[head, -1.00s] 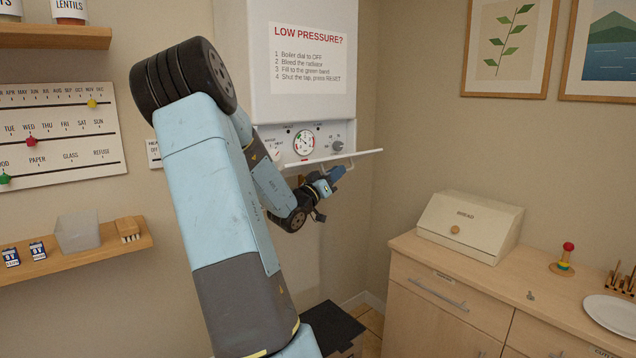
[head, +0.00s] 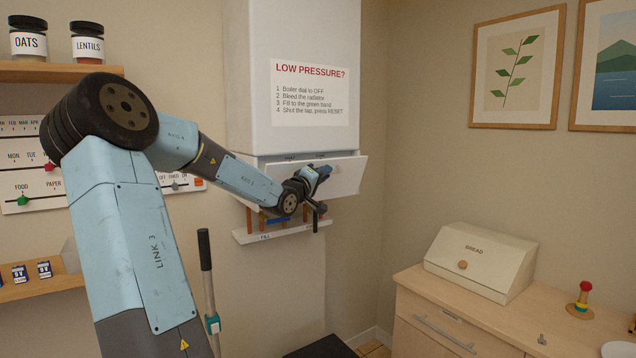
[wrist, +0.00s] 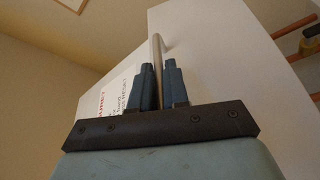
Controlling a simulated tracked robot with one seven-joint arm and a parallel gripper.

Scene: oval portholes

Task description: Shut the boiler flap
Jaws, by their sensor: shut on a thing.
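The white boiler (head: 250,85) hangs on the wall with a low-pressure notice on its front. Its flap (head: 349,176) is a white panel at the bottom of the front.
Pipes and a ledge labelled FILL (head: 265,237) are under the boiler. A counter with a bread box (head: 470,262) is at the right. The wall between boiler and counter is clear.

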